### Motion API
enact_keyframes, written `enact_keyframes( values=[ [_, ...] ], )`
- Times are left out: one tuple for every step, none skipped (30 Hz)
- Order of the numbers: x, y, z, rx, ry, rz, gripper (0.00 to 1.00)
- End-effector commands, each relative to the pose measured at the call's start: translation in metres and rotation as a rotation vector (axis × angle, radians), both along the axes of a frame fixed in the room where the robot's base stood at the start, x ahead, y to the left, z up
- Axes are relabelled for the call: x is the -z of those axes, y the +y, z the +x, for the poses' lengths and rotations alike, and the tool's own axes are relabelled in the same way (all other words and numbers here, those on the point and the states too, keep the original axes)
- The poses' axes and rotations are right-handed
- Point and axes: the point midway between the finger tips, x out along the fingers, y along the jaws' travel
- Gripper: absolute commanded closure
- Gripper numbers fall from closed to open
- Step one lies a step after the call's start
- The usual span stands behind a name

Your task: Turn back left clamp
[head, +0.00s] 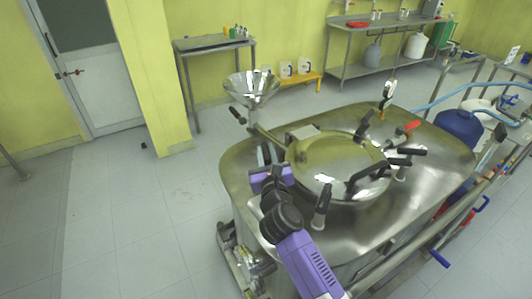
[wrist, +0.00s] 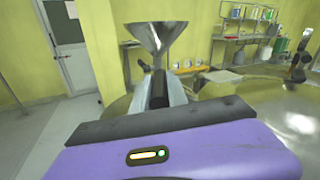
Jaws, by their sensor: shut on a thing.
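The reactor's round lid (head: 340,165) sits on top of a shiny steel vessel, with several black-handled clamps around its rim. My gripper (head: 266,155) is at the left edge of the lid, its purple body low over the steel top. In the wrist view its grey fingers (wrist: 159,90) are shut on a black handle (wrist: 158,84), which appears to be the back left clamp. In the head view that clamp is mostly hidden by my gripper. Other clamps show at the back (head: 362,125), the right (head: 405,152) and the front (head: 321,207) of the lid.
A steel funnel (head: 251,89) rises just behind my gripper and also stands ahead in the wrist view (wrist: 156,40). A red-handled valve (head: 409,128) and a blue drum (head: 458,130) are at the right. The floor at left is clear.

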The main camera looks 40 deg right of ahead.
Motion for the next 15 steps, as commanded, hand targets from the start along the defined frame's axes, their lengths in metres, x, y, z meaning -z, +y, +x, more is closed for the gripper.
enact_keyframes(
  values=[
    [0.0004,0.0006,-0.0001,-0.001,0.001,-0.001,1.0],
    [0.0001,0.0006,-0.0001,-0.002,0.001,-0.001,1.0],
    [-0.0008,0.0004,-0.0001,-0.005,0.002,-0.001,1.0],
    [-0.0014,0.0002,0.0,-0.008,0.002,-0.001,1.0],
    [-0.0023,-0.0001,0.0,-0.012,0.004,-0.001,1.0],
    [-0.0035,-0.0002,0.0004,-0.021,0.004,-0.002,1.0],
    [-0.0042,-0.0004,0.0005,-0.029,0.005,-0.002,1.0],
    [-0.0046,-0.0004,0.0008,-0.038,0.006,-0.002,1.0],
    [-0.0051,-0.0003,0.0011,-0.05,0.006,-0.002,1.0],
    [-0.0057,-0.0003,0.0014,-0.06,0.006,-0.002,1.0],
    [-0.0056,-0.0003,0.0015,-0.071,0.006,-0.002,1.0],
    [-0.0052,-0.0004,0.0014,-0.082,0.006,-0.001,1.0],
    [-0.0053,-0.0003,0.0014,-0.091,0.005,-0.001,1.0],
    [-0.0049,-0.0001,0.0013,-0.098,0.005,-0.001,1.0],
    [-0.0041,0.0002,0.0011,-0.108,0.004,0.0,1.0]
  ],
)
